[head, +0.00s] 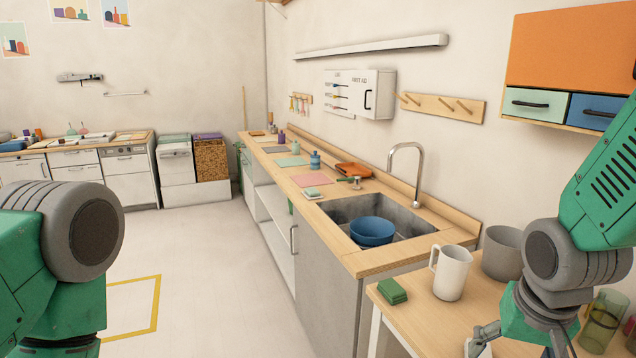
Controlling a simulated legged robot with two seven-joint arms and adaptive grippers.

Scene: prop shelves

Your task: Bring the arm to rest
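My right arm (600,190) comes in from the right edge, green with grey joints, and bends down over the near wooden table (420,330). My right gripper (520,340) is at the bottom edge, pointing down, close to the table. Its fingertips are cut off by the frame, so I cannot tell whether it is open or shut. My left arm (60,250) shows only as a green and grey part at the left edge. My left gripper is out of view.
Beyond is a sink (410,226) with a blue bowl (371,231). Floor at left is clear.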

